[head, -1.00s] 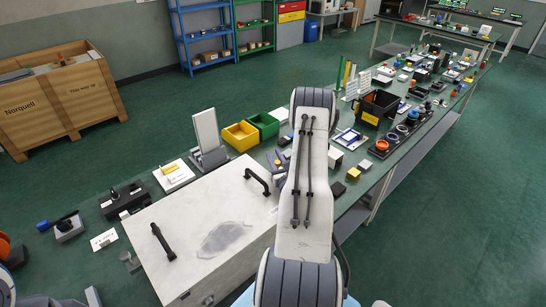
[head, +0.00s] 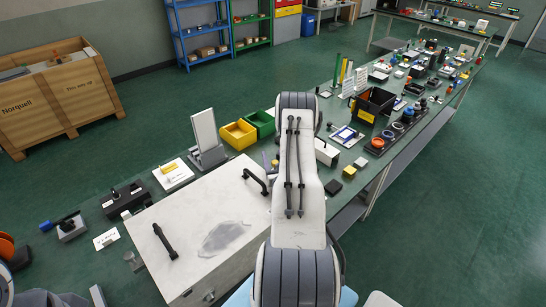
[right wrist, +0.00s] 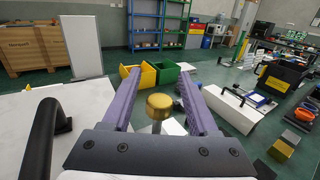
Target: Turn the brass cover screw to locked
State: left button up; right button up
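The brass cover screw (right wrist: 159,105) shows in the right wrist view as a round gold knob on a short stem. It stands between the two purple fingers of my right gripper (right wrist: 160,90), which is open with a gap on both sides of the knob. In the head view my right arm hides the screw and most of that gripper. The white cover box (head: 200,215) has two black handles (head: 165,242) on its pale top, with a grey smudge between them. The screw's locked mark cannot be made out. My left gripper is out of sight.
A yellow bin (head: 238,135) and a green bin (head: 262,124) stand behind the box, beside a tilted white panel (head: 205,132). A black bin (head: 373,106) and several small parts crowd the bench to the right. One black handle (right wrist: 40,140) is close to the right gripper's left side.

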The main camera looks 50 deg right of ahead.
jog(key=v, duration=0.1)
jog(key=b+v, duration=0.2)
jog(key=v, duration=0.1)
jog(key=shift+s+f, duration=0.15)
jog(key=shift+f, duration=0.15)
jog(key=b+v, duration=0.3)
jog(key=b, duration=0.1)
jog(key=shift+a+r, duration=0.1)
jog(key=shift+r, duration=0.1)
jog(key=shift+s+r, duration=0.1)
jog(key=shift+r, duration=0.1)
